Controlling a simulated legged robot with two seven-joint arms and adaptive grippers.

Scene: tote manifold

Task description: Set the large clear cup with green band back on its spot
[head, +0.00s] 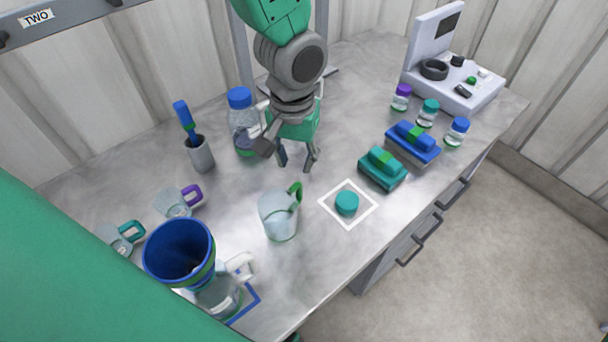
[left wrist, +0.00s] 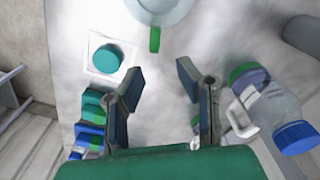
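The large clear cup (head: 279,217) with a green handle stands upright on the grey table, left of a white square outline (head: 327,204). Its rim and green handle (left wrist: 155,39) show at the top of the left wrist view, where the cup (left wrist: 163,10) is partly cut off. A teal round piece (head: 347,202) sits inside the square. My left gripper (head: 297,160) is open and empty, above the table behind the cup. In the left wrist view its spread fingers (left wrist: 160,82) point toward the handle without touching it. My right gripper is not in view.
A blue-capped bottle (head: 241,118) stands close behind my left gripper. Teal (head: 382,169) and blue (head: 412,142) blocks lie to the right. A blue funnel (head: 178,252) on a flask and smaller mugs (head: 175,204) stand at left. Bare table surrounds the cup.

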